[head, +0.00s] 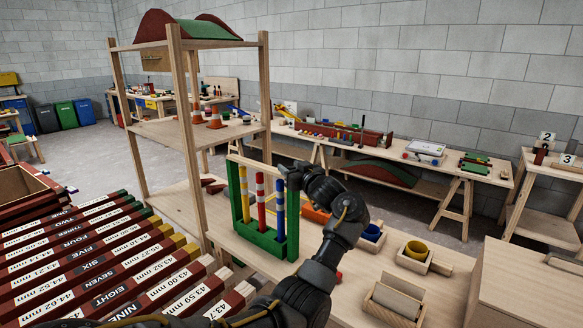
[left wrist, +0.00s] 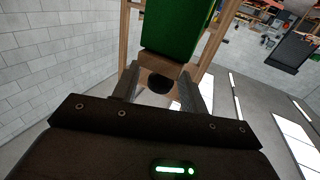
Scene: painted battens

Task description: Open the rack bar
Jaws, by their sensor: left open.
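My left gripper (head: 286,167) is at the bar's right end, above the right green post. In the left wrist view its open fingers (left wrist: 158,88) stand either side of a pale wooden end with a dark round spot, with a green part (left wrist: 175,28) just beyond. Contact is unclear. My right gripper is out of view.
Wooden shelving (head: 187,130) rises close behind and left of the rack. Large labelled red battens (head: 95,260) fill the lower left. Small wooden holders, one with a yellow ring (head: 417,250), stand on the bench to the right, near a wooden box (head: 520,285).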

